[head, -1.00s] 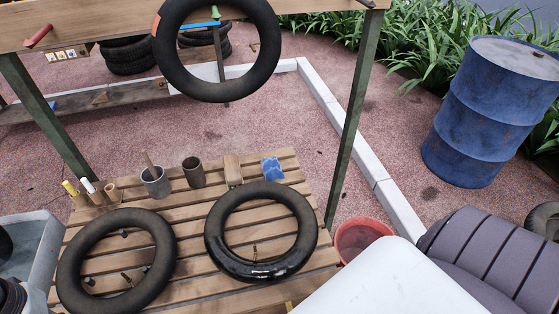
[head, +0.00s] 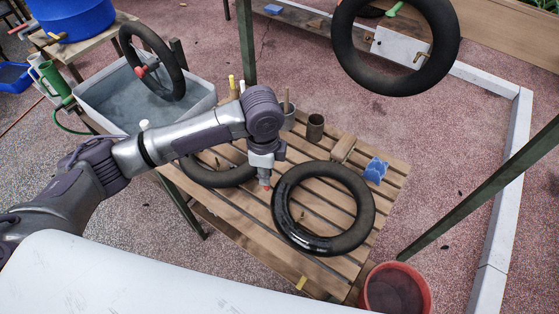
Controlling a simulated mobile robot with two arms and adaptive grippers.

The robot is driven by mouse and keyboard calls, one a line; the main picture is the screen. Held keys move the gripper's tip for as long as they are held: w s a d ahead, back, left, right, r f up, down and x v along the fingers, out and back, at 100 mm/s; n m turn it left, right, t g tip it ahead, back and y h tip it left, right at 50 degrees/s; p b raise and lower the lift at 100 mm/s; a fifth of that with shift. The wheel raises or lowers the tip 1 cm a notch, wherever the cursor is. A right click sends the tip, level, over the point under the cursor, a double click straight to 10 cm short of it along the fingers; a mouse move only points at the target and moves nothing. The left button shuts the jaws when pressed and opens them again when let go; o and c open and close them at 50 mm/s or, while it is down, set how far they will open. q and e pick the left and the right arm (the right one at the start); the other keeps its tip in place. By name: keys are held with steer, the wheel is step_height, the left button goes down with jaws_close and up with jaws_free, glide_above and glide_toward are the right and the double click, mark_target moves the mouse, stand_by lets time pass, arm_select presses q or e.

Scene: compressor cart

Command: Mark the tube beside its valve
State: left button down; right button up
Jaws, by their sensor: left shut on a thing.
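A black inner tube (head: 362,210) lies on the slatted bench, with a small valve stem inside its ring at the left. Its lower left part is shiny. A second black tube (head: 212,180) lies left of it, partly hidden by my left arm. My left gripper (head: 265,184) points down between the two tubes, close to the right tube's left edge. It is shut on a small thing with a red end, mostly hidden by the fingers. I cannot tell whether that end touches anything. A third tube (head: 347,73) hangs above with a brass valve. My right gripper is not in view.
The slatted bench (head: 240,212) also carries a yellow stick (head: 231,81), a can (head: 288,118), a dark cup (head: 315,127), a wooden block (head: 342,148) and a blue item (head: 376,170).

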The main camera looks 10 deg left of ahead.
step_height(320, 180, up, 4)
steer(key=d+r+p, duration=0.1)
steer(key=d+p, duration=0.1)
steer(key=p, duration=0.2)
arm_select(q)
steer(key=d+f+m+b, duration=0.1)
steer(key=f+m+b, duration=0.1)
steer(key=m, duration=0.1)
steer(key=w+d+f+m+b, duration=0.1)
steer(key=f+m+b, duration=0.1)
steer(key=m, duration=0.1)
steer(key=w+d+f+m+b, duration=0.1)
steer(key=f+m+b, duration=0.1)
steer(key=f+m, duration=0.1)
steer(key=shift+w+f, duration=0.1)
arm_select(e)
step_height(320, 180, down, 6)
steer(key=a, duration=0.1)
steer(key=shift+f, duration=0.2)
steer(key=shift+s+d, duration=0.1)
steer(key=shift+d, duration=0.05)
arm_select(q)
steer(key=shift+f+b, duration=0.3)
steer(key=shift+f, duration=0.45)
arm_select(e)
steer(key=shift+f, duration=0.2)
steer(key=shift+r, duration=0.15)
